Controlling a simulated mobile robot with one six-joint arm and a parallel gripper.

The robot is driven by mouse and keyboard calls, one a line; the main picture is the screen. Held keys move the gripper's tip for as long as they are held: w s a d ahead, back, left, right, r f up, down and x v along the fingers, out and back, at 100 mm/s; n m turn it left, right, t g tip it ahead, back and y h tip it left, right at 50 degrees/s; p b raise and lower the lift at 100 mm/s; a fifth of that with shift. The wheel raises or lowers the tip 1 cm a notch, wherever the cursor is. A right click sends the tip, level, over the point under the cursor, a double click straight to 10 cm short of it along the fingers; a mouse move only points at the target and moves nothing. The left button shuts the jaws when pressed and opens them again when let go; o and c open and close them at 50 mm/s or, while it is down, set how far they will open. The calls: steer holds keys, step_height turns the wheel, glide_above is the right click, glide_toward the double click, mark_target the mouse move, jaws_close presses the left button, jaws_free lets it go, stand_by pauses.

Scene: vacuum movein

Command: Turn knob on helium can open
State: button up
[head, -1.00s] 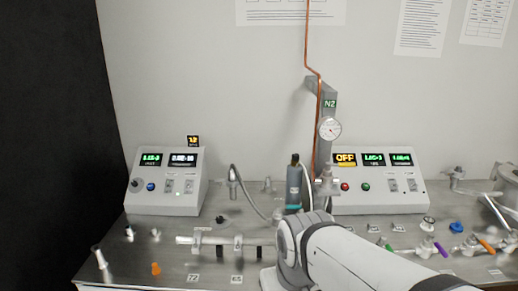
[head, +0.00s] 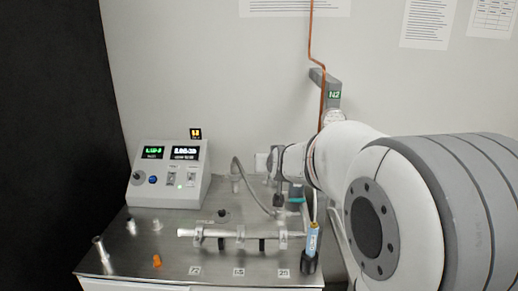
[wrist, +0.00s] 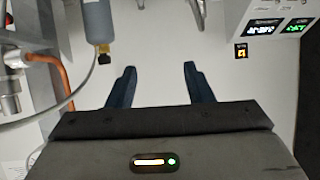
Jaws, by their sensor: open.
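The helium can is most likely the grey cylinder (wrist: 98,18) at the upper left of the wrist view, which appears upside down. It has a brass neck and a small black knob (wrist: 104,58). In the head view only a small part of the can (head: 296,190) shows beneath my arm, and its knob is hidden. My gripper (wrist: 159,67) is open and empty, with two dark blue fingers spread apart. The knob lies just left of the left finger in the wrist view, not between the fingers. I cannot tell their difference in depth.
A copper pipe (head: 312,40) and grey N2 bracket (head: 334,95) are beside the can. A curved grey hose (head: 243,178) runs near it. A control box (head: 140,198) stands left. A blue-labelled tube (head: 313,238) and a glass manifold (head: 220,234) are in front.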

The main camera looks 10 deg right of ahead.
steer(key=w+d+r+m+t+h, duration=0.35)
steer(key=w+d+h, duration=0.25)
steer(key=w+d, duration=0.5)
step_height(320, 180, down, 8)
steer(key=s, duration=0.1)
steer(key=shift+h, duration=0.3)
steer(key=x, duration=0.6)
steer(key=shift+d+r+p, duration=0.35)
steer(key=shift+d+p, duration=0.05)
steer(key=shift+d, duration=0.1)
steer(key=shift+w+d, duration=0.25)
steer(key=shift+w, duration=0.35)
steer(key=shift+c, duration=0.4)
steer(key=c, duration=0.9)
